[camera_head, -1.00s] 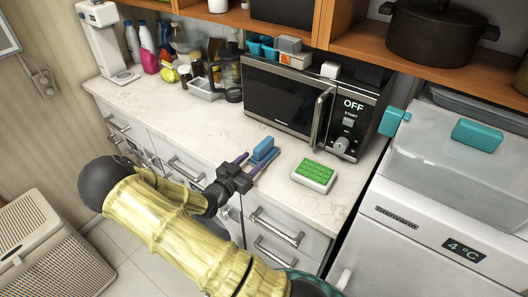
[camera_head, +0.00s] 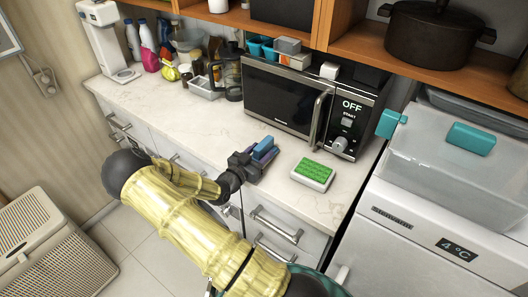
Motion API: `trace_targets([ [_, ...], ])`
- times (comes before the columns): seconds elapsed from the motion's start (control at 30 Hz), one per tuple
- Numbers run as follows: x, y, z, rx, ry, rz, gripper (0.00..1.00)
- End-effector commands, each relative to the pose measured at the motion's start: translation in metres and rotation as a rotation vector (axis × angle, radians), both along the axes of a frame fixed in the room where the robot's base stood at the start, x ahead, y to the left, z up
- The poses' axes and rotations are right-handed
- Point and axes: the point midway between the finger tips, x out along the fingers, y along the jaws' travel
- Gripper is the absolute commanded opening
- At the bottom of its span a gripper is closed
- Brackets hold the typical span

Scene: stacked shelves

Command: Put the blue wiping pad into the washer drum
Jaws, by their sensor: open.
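The blue wiping pad (camera_head: 264,147) is on the pale counter, left of the green-topped sponge and in front of the microwave. My gripper (camera_head: 259,158) is open and right at the pad, its fingers reaching over the counter edge around it. The gripper body hides the near part of the pad, so I cannot tell whether the fingers touch it. The washer drum cannot be made out clearly.
The green and white sponge (camera_head: 313,174) lies to the right on the counter. The microwave (camera_head: 300,102) stands behind. Bottles and jars crowd the back left. A clear bin (camera_head: 446,165) sits on the fridge at right. The counter's left stretch (camera_head: 170,110) is bare.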

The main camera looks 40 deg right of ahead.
Motion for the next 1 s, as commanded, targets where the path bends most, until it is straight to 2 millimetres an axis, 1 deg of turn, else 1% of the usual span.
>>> trace_targets([
  [0.13,0.000,0.000,0.000,0.000,0.000,0.000,0.49],
  [0.27,0.000,0.000,0.000,0.000,0.000,0.000,0.24],
  [0.3,0.000,0.000,0.000,0.000,0.000,0.000,0.16],
  [0.37,0.000,0.000,0.000,0.000,0.000,0.000,0.04],
  [0.4,0.000,0.000,0.000,0.000,0.000,0.000,0.00],
  [0.83,-0.001,0.003,0.004,0.000,0.000,0.000,0.00],
  [0.9,-0.001,0.005,0.007,0.001,-0.002,0.000,0.00],
  [1.0,-0.001,0.004,0.022,0.000,-0.004,-0.001,0.00],
])
